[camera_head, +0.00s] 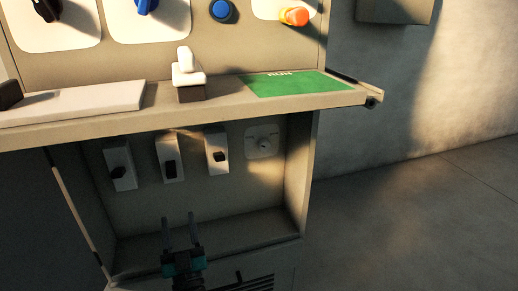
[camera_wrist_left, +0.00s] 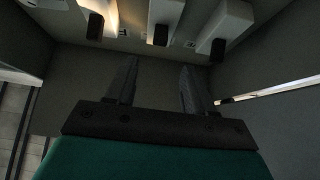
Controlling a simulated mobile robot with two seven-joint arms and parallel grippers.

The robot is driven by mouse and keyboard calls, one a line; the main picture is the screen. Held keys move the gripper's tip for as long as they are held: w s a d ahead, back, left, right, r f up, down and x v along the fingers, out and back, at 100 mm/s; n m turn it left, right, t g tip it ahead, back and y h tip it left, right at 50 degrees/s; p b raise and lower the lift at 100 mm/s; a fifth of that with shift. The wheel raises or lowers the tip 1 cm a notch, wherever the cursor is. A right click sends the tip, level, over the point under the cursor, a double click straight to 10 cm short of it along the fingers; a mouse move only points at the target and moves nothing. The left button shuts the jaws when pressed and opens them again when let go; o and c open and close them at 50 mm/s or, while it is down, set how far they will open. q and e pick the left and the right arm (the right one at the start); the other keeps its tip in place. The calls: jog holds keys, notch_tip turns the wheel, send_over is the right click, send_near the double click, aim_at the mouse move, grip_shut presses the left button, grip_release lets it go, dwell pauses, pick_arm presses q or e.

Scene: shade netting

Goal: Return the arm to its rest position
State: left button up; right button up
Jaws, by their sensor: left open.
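My left gripper (camera_head: 181,232) is at the lower middle of the head view, in front of the open lower compartment of a beige control cabinet (camera_head: 304,215). Its two dark fingers are parallel and apart, with nothing between them. In the left wrist view the fingers (camera_wrist_left: 157,85) also stand apart and empty, pointing into the compartment below a row of switches. My right gripper is in neither view.
A shelf (camera_head: 220,103) juts out above, with a green panel (camera_head: 295,83) and a white lever (camera_head: 186,65). Open floor (camera_head: 420,220) lies right.

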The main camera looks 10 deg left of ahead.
pick_arm(q)
jog(key=s+d+f+m+g+h, duration=0.2)
jog(key=d+m+h, duration=0.2)
jog(key=d+h, duration=0.3)
jog(key=s+d+f+m+g+h, duration=0.25)
jog(key=d+m+h, duration=0.2)
jog(key=h, duration=0.35)
jog(key=s+d+f+g+h, duration=0.25)
jog(key=s+d+g, duration=0.3)
jog(key=s, duration=0.45)
jog(key=s+a+r+y+p, duration=0.1)
jog(key=a+r+p, duration=0.1)
jog(key=r+p, duration=0.4)
jog(key=s+a+r+g+y+p, duration=0.1)
jog(key=r+p, duration=0.6)
jog(key=p, duration=0.7)
jog(key=shift+s+a+p, duration=0.4)
jog(key=shift+s+a, duration=0.05)
jog(key=shift+a, duration=0.45)
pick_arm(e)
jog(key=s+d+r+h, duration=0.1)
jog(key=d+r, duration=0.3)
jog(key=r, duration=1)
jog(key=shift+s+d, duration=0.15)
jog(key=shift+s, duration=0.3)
pick_arm(q)
jog(key=shift+f+y, duration=0.1)
jog(key=shift+y, duration=0.15)
jog(key=shift+c, duration=0.5)
